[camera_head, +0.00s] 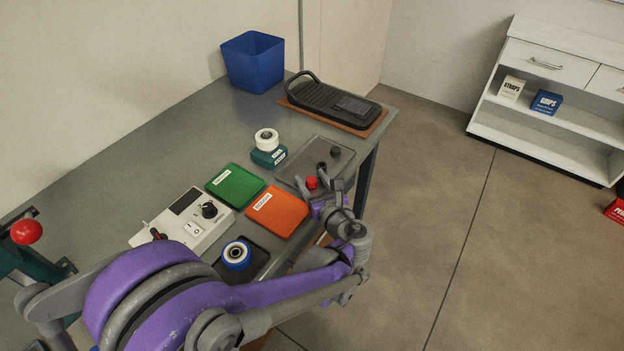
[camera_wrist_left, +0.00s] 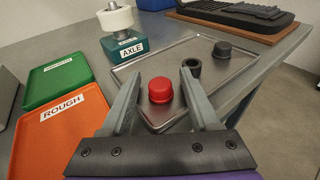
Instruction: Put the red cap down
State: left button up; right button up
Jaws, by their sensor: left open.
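The red cap (camera_wrist_left: 160,90) stands on the grey metal tray (camera_wrist_left: 150,58), near its front edge, between the spread fingers of my left gripper (camera_wrist_left: 158,98). The fingers appear clear of the cap on both sides. In the head view the red cap (camera_head: 312,182) shows between the fingertips of my left gripper (camera_head: 315,186). A black ring (camera_wrist_left: 192,67) stands just behind the cap, by the right finger, and a dark grey cap (camera_wrist_left: 222,49) is farther back on the tray. My right gripper is not in view.
Left of the tray are an orange tray labelled ROUGH (camera_head: 277,211) and a green tray (camera_head: 235,186). A green AXLE block with a white roller (camera_head: 267,147) stands behind. A control box (camera_head: 183,220) and blue-rimmed wheel (camera_head: 237,254) are nearer. The table edge is close on the right.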

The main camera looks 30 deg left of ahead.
pick_arm(q)
jog(key=shift+d+r, duration=0.1)
jog(key=shift+r, duration=0.1)
jog(key=v, duration=1.2)
jog(key=shift+p, duration=0.3)
